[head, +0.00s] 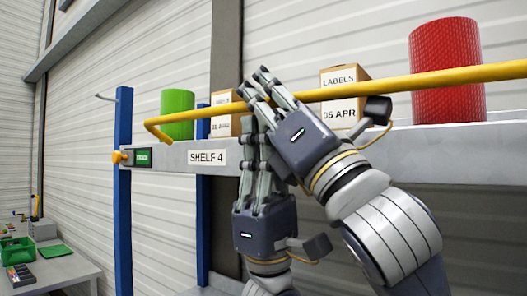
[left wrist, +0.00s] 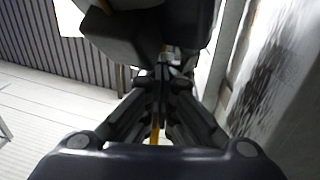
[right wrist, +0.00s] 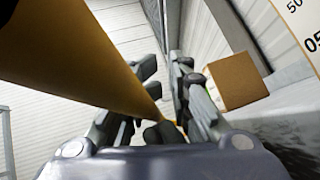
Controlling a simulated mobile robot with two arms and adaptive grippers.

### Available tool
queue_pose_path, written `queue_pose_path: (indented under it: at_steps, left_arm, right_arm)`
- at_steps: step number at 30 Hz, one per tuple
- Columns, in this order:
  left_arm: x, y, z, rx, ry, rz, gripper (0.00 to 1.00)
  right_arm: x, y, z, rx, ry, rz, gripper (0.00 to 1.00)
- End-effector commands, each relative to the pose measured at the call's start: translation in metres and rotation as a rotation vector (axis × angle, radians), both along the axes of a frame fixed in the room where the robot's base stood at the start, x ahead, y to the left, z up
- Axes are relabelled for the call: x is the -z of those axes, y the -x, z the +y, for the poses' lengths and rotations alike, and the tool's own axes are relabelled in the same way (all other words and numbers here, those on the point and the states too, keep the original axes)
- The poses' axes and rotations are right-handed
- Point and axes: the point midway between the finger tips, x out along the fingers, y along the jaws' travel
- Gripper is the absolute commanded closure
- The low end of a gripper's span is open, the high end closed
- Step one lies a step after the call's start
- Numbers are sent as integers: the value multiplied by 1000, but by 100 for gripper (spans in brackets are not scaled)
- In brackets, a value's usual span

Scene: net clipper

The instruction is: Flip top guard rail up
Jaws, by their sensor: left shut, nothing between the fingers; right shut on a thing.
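The yellow top guard rail (head: 430,80) runs above the front edge of the shelf (head: 175,158) in the head view, with its bent end at the left. My right gripper (head: 264,82) is at the rail, left of its middle, and shut on it. The rail (right wrist: 75,55) crosses the right wrist view diagonally and passes down to the fingers. My left gripper (head: 256,128) is just below, in front of the shelf edge, shut and empty with fingers pointing up. Its fingers (left wrist: 158,85) are together in the left wrist view. The right hand partly hides the left fingertips.
On the shelf stand a green roll (head: 177,112), a labelled box (head: 340,112), another box (head: 221,128) and a red roll (head: 446,75). A blue post (head: 123,215) holds the shelf's left end. A workbench (head: 55,268) is at the lower left.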

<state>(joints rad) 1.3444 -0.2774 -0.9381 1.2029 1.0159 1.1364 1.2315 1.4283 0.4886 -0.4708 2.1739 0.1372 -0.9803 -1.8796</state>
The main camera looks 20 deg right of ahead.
Motion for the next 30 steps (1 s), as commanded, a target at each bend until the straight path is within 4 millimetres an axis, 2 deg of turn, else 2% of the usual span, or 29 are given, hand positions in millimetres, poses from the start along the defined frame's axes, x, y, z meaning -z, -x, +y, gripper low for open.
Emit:
queue_pose_path:
  at_steps: [1,8,18,25,26,27,28,30]
  left_arm:
    - [-1,1,-1,1,-2,-1,100]
    - [-1,1,-1,2,-4,-1,100]
    - [-14,2,0,3,-49,35,100]
    - [-16,2,1,3,-47,35,100]
    - [-16,2,1,3,-47,36,100]
    - [-16,1,1,4,-47,36,100]
    - [-16,1,1,4,-46,37,100]
    - [-16,1,1,4,-47,36,100]
  right_arm:
    - [4,-7,-4,42,16,9,100]
    - [4,-7,-4,41,17,9,100]
    - [5,-7,-2,39,19,10,100]
    - [6,-6,-1,37,21,8,100]
    - [6,-6,-1,37,21,8,80]
    - [6,-5,-1,37,22,8,71]
    - [6,-5,-1,35,21,8,67]
    - [6,-5,0,31,21,9,67]
